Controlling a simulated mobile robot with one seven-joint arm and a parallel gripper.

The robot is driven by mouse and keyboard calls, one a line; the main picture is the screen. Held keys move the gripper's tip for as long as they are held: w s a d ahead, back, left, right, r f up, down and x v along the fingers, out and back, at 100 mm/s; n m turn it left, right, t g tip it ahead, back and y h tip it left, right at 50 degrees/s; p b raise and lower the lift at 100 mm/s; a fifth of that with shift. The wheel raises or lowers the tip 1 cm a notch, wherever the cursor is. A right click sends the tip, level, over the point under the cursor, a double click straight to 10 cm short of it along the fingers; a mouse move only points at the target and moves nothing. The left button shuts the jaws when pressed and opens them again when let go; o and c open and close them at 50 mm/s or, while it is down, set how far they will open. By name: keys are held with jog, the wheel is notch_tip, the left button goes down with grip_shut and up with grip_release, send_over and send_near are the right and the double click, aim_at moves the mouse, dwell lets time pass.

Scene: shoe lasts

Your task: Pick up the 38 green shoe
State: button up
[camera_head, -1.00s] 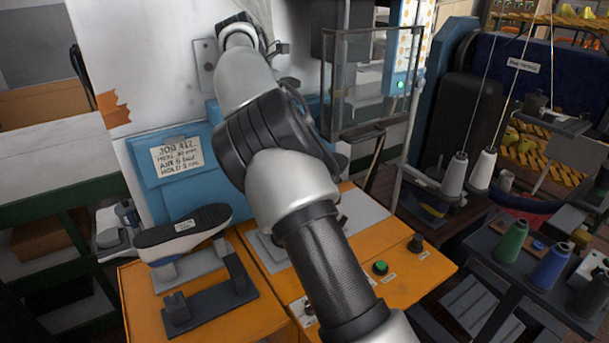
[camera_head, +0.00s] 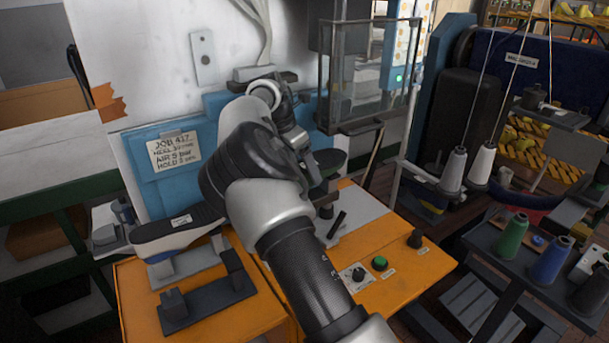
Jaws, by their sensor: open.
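An upside-down shoe (camera_head: 172,225) with a dark sole, a pale rim and a small white label rests on a grey stand at the left of the orange bench. Its label is too small to read. A dark greenish shape (camera_head: 331,158), perhaps part of another shoe, shows just right of my arm above the bench; the arm hides the rest. My gripper (camera_head: 292,135) is open, beyond my arm's bend and close to that shape; its fingertips are mostly hidden by my arm. I cannot tell whether it touches anything.
The orange bench (camera_head: 225,322) has an empty dark stand (camera_head: 208,304) in front, a green button (camera_head: 379,263) and black knobs. A blue job card panel (camera_head: 150,185) stands behind. A clear guard (camera_head: 365,75) hangs behind right. Thread spools (camera_head: 512,236) stand on a dark table at right.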

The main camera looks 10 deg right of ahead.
jog(key=shift+d+f, duration=0.2)
jog(key=shift+f, duration=0.2)
jog(key=c, duration=1.8)
jog(key=shift+o, duration=0.2)
jog(key=shift+w+r, duration=0.1)
jog(key=shift+r, duration=0.15)
